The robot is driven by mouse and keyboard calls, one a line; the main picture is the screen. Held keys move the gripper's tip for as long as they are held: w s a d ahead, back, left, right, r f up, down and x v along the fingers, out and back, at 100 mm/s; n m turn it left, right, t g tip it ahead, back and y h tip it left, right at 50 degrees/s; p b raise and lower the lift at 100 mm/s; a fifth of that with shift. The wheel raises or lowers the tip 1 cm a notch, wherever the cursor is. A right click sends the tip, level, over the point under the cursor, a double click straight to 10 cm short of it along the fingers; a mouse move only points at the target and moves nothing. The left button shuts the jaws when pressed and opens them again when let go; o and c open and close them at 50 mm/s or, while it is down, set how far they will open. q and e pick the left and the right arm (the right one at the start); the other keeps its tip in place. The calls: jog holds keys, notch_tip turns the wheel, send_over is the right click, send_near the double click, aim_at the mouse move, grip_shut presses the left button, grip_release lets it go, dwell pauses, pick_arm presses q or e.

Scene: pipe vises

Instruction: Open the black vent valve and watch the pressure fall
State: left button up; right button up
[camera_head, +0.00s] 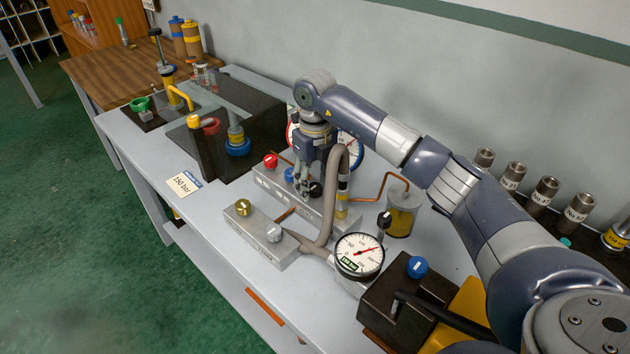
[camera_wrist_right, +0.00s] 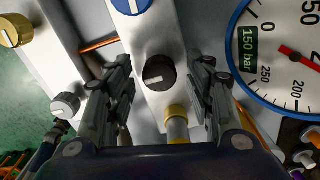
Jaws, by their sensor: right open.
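A black valve knob (camera_head: 316,189) with a white mark sits at the near end of a grey manifold block, and it shows in the right wrist view (camera_wrist_right: 160,72). My right gripper (camera_head: 304,190) points down at it, open, with a finger to either side in the wrist view (camera_wrist_right: 160,85). A smaller black-rimmed gauge (camera_head: 359,255) has a red needle. My left gripper is not in view.
Blue (camera_head: 289,174) and red (camera_head: 270,160) knobs share the manifold. A grey hose (camera_head: 329,200) loops close beside the gripper. Another black knob (camera_head: 384,219) stands near a glass jar (camera_head: 402,212). A front block bears a brass knob (camera_head: 243,207) and a silver one.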

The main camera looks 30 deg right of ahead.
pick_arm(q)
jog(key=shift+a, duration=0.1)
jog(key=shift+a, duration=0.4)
pick_arm(e)
jog(key=c, duration=1.1)
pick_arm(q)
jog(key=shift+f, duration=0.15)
pick_arm(e)
jog(key=shift+o, duration=0.2)
jog(key=shift+n, duration=0.3)
jog(key=n+b, duration=0.1)
jog(key=n, duration=0.1)
jog(key=shift+n, duration=0.3)
jog(key=n+b, duration=0.1)
jog(key=n, duration=0.3)
jog(key=shift+n, duration=0.3)
jog(key=n+b, duration=0.1)
jog(key=n, duration=0.2)
jog(key=shift+n, duration=0.3)
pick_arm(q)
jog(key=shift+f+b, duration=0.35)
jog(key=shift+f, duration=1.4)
pick_arm(e)
jog(key=shift+r+n, duration=0.1)
jog(key=shift+n, duration=1.9)
